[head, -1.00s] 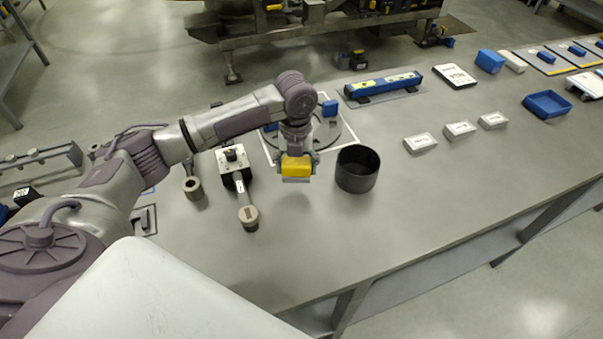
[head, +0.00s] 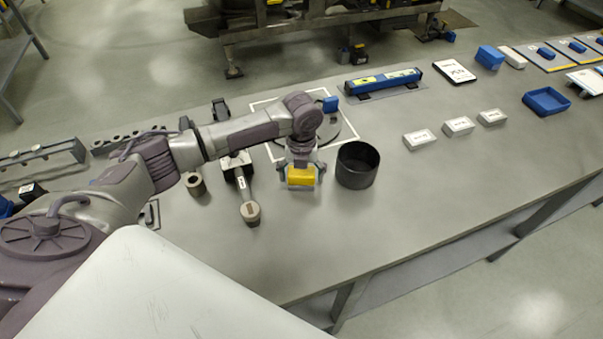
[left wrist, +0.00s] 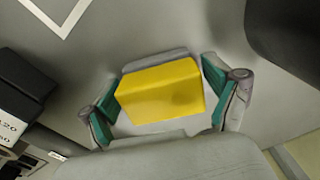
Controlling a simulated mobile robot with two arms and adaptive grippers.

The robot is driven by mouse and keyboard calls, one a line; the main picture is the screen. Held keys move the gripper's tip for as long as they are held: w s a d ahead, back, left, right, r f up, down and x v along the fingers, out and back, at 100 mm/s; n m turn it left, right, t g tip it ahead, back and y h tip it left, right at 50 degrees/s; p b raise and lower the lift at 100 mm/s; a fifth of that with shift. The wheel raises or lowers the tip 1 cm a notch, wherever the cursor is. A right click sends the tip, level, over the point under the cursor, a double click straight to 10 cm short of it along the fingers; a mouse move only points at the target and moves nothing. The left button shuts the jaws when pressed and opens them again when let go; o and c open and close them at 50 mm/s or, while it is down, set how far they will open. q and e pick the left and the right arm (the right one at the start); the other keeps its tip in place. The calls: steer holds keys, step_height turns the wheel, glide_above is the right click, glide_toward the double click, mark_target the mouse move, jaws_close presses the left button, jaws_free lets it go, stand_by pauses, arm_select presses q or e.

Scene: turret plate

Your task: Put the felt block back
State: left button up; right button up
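In the left wrist view the yellow block (left wrist: 162,92) fills the middle. My left gripper (head: 302,174) is low over it, pointing down, with a finger on either side. Its green pads (left wrist: 163,103) stand spread and look slightly clear of the block's sides. The block appears to rest at table height; its underside is hidden. My right gripper is in neither view.
A round plate (head: 345,132) in a white square outline lies behind my arm, partly hidden. White labelled boxes (head: 458,126) and a blue tray (head: 547,101) are right. The front table is clear.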

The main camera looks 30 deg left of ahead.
arm_select(q)
steer(key=shift+r, duration=0.1)
steer(key=shift+r, duration=0.15)
step_height(320, 180, up, 11)
steer(key=b, duration=0.2)
steer(key=shift+f+b, duration=0.2)
steer(key=shift+b, duration=0.1)
steer(key=shift+r, duration=0.65)
steer(key=shift+f, duration=0.1)
